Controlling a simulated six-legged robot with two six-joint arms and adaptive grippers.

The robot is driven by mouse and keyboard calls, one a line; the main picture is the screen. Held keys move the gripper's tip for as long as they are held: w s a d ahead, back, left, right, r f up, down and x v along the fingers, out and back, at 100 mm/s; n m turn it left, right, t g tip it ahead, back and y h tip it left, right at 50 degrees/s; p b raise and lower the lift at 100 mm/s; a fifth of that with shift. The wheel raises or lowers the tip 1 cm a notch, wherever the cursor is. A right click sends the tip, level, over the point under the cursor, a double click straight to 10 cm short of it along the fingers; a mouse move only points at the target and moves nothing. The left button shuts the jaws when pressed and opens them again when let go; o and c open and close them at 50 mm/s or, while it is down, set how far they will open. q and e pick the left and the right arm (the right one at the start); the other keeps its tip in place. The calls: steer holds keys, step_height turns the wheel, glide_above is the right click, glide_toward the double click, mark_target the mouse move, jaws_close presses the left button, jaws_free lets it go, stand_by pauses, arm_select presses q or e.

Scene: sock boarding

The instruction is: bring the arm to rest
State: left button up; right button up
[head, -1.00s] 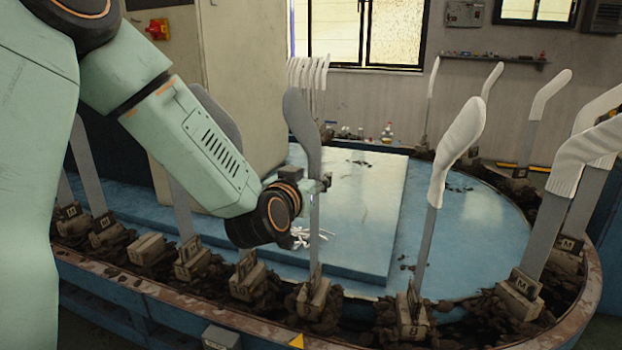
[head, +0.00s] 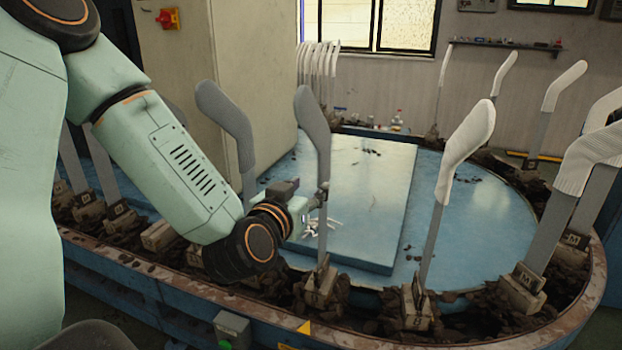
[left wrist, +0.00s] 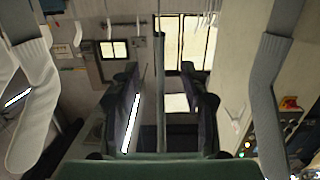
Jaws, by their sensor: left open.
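My right gripper is not in view.
Boards wearing white socks stand to the right, the nearest one close by (head: 468,150). A blue platform (head: 365,200) fills the machine's middle. A grey cabinet (head: 180,60) stands behind the arm. A control box (head: 232,328) is at the front rim.

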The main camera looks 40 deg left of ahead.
arm_select(q)
steer(key=shift+s+d, duration=0.15)
steer(key=shift+s, duration=0.5)
steer(key=s+d+f+g+h, duration=0.1)
steer(key=s+d+f+g, duration=0.2)
steer(key=f, duration=0.4)
steer(key=s+d+f+g+h, duration=0.2)
steer(key=s+f+g, duration=0.1)
steer(key=f, duration=0.4)
steer(key=s+d+f+g+h, duration=0.1)
steer(key=s+d+f+g, duration=0.15)
steer(key=f, duration=0.35)
steer(key=s+d+f+m+g, duration=0.1)
steer(key=s+f+g, duration=0.3)
steer(key=s+f, duration=0.3)
steer(key=s+d+f+m+g, duration=0.1)
steer(key=s+d+f+g, duration=0.1)
steer(key=s+f, duration=0.6)
steer(key=s+g, duration=0.1)
steer(key=s, duration=0.6)
steer(key=shift+d+g, duration=0.2)
steer(key=shift+g, duration=0.15)
